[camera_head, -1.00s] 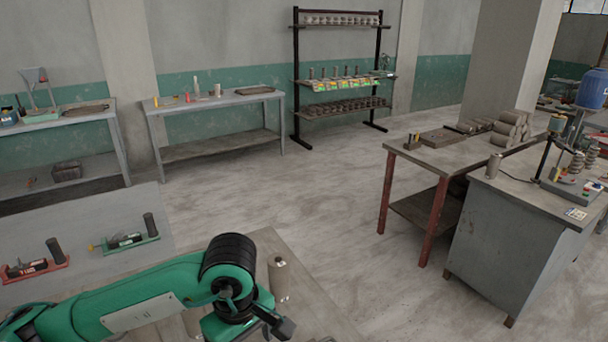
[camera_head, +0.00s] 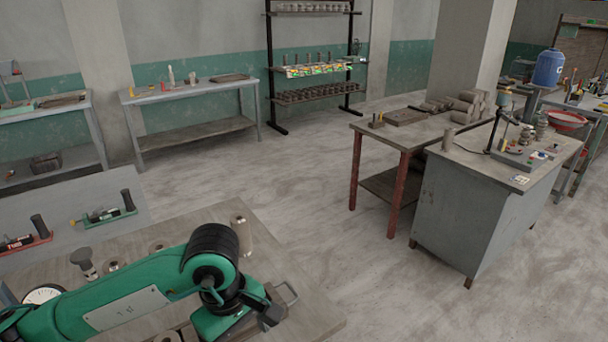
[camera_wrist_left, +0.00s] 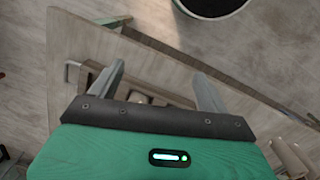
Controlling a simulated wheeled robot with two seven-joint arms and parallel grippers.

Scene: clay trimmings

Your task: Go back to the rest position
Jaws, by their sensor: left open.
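My left arm comes in from the left in the head view, over the near worktable (camera_head: 310,318). My left gripper is low in that view and its fingertips are hard to make out there. In the left wrist view, my left gripper (camera_wrist_left: 162,84) is open, its two grey fingers wide apart with nothing held between them. Below the fingers the table's edge and a tray-like item with a metal handle (camera_head: 287,296) show. My right gripper is not in view.
A clay-coloured cylinder (camera_head: 241,236) stands on the table just beyond my arm. A knobbed tool (camera_head: 84,262) and a round dial (camera_head: 43,294) are close to the arm. A grey workbench (camera_head: 470,215) stands at right; open floor lies between.

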